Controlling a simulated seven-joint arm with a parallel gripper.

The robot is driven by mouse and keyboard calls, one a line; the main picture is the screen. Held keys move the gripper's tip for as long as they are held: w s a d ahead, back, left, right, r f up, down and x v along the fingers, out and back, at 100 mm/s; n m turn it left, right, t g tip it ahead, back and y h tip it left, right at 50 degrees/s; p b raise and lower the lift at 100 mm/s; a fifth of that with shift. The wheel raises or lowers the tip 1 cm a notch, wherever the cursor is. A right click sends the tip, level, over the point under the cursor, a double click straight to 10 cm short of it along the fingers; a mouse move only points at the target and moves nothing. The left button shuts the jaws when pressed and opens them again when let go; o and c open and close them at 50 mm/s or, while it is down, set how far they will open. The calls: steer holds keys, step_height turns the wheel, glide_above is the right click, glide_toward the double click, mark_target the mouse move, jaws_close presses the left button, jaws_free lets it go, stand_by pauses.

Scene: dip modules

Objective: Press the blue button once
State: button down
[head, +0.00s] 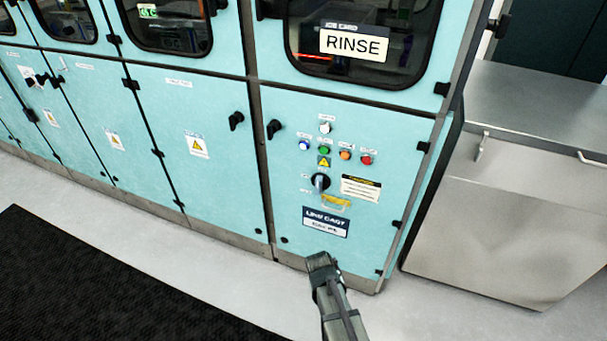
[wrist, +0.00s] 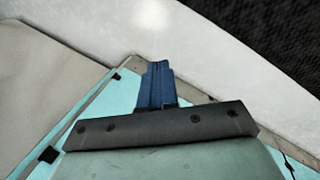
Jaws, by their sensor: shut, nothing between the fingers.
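The blue button (head: 304,145) is a small round button at the left of a row on the teal cabinet's front panel. A green button (head: 324,150), an orange button (head: 345,155) and a red button (head: 366,160) follow to its right. A white button (head: 325,128) sits above the row. My gripper (head: 318,262) is shut and empty, in front of the cabinet and lower in the picture than the buttons, apart from the blue button. The wrist view shows the shut fingers (wrist: 157,72); no button shows there.
A black rotary switch (head: 320,183), a yellow tag (head: 335,202) and labels are below the buttons. Black door latches (head: 274,129) project from the cabinet. A steel cabinet (head: 515,210) stands at right. A black mat (head: 90,290) lies on the pale floor.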

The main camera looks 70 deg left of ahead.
mark_target(304, 145)
steer(key=s+a+r+n+t+y, duration=0.1)
steer(key=s+a+r+n+t, duration=0.1)
steer(key=s+a+r, duration=0.6)
steer(key=s+a+r+n+t+y, duration=0.2)
steer(key=a+r, duration=0.5)
steer(key=a, duration=0.6)
steer(key=w+a+r+n+t+h, duration=0.1)
steer(key=w+a+r+n+t, duration=0.1)
steer(key=r, duration=0.5)
steer(key=w+a+r+n+t, duration=0.2)
steer(key=w+a+r+t, duration=0.2)
steer(key=a+r+t, duration=0.2)
step_height(304, 145, up, 2)
steer(key=shift+w+r+t+h, duration=0.25)
steer(key=shift+t+h, duration=0.15)
steer(key=shift+t, duration=0.1)
steer(key=w+a, duration=0.6)
steer(key=shift+w+a, duration=0.1)
steer(key=shift+a, duration=0.05)
stand_by(0.4)
